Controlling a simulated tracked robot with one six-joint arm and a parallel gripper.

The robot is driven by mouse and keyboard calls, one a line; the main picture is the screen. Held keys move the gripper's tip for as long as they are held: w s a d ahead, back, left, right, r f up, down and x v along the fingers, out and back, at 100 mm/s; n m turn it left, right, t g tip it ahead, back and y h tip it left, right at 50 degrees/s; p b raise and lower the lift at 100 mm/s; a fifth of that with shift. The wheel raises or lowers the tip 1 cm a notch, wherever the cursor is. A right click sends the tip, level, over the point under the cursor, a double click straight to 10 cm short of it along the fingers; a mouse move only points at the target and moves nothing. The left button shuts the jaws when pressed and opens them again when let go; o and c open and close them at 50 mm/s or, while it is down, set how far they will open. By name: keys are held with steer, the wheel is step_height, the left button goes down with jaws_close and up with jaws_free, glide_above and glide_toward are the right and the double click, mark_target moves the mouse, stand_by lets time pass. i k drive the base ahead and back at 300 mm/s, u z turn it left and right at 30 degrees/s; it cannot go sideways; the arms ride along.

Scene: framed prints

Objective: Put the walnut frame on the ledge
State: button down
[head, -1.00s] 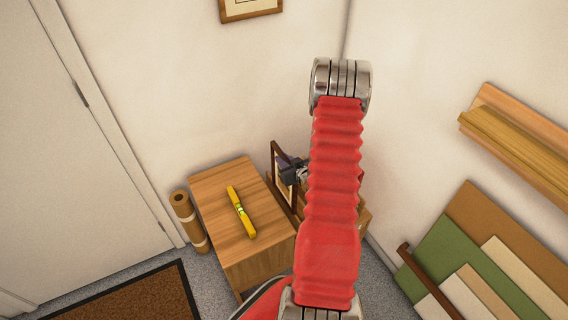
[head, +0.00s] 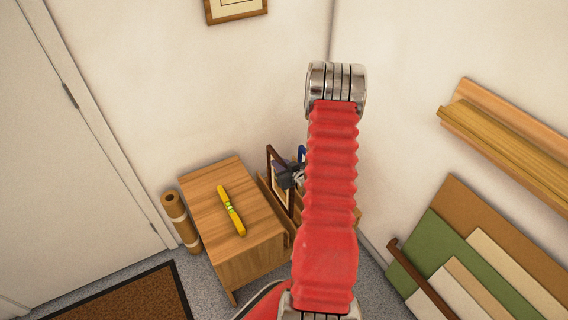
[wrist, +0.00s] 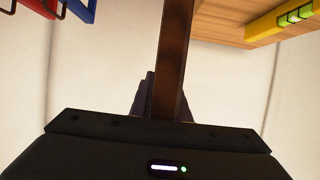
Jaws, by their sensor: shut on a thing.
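The walnut frame (head: 269,160) is dark brown with a pale picture, upright beside the wooden cabinet; my red arm hides part of the area around it. My gripper (head: 286,176) is shut on it. In the wrist view the walnut frame (wrist: 175,55) is a dark bar seen edge-on, running up from between the fingers (wrist: 160,100). The ledge (head: 510,137) is a light wooden shelf on the right wall, far to the right of my gripper. Its visible top looks bare.
A yellow spirit level (head: 231,211) lies on the cabinet (head: 205,200). A blue frame (wrist: 79,8) and a red frame (wrist: 40,5) show in the wrist view. Coloured boards (head: 450,245) lean below the ledge. A brown roll (head: 180,222) stands left of the cabinet. A picture (head: 236,9) hangs above.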

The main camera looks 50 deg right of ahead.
mark_target(541, 163)
steer(key=k, duration=0.85)
steer(key=u, duration=0.05)
